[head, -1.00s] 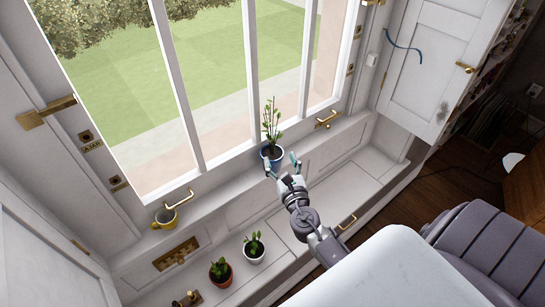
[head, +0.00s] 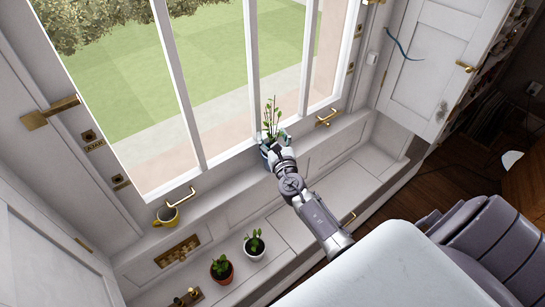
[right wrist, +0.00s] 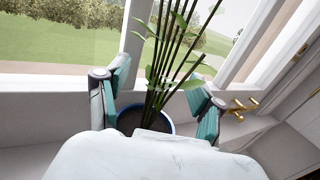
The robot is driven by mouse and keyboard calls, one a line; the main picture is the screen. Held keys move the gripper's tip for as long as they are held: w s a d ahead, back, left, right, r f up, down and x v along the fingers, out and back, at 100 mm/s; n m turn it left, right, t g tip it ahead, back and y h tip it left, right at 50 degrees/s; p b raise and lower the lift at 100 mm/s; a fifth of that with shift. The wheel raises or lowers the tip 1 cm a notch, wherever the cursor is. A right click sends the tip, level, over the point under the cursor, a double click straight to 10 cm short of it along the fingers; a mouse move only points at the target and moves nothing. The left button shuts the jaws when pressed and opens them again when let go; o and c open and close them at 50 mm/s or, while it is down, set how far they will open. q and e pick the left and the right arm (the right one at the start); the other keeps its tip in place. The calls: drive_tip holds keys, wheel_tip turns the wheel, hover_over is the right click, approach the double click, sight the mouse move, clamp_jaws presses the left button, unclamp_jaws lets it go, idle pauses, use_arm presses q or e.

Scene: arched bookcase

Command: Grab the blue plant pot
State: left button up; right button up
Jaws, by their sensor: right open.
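The blue plant pot (head: 265,151) stands on the window sill with a tall green plant (head: 271,115) in it. In the head view my right gripper (head: 273,140) covers most of the pot. In the right wrist view the pot's blue rim (right wrist: 170,128) and dark soil show between the two teal-padded fingers of my right gripper (right wrist: 160,105). The fingers are apart, one on each side of the pot and stems. I cannot tell whether they touch the pot. My left gripper is not in view.
A terracotta pot (head: 221,271) and a white pot (head: 254,246) with small plants stand on the lower bench. Brass window handles (head: 325,117) stick out near the sill. The bench to the right is clear.

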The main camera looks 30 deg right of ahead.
clamp_jaws()
drive_tip(key=shift+r, duration=0.15)
idle(0.4)
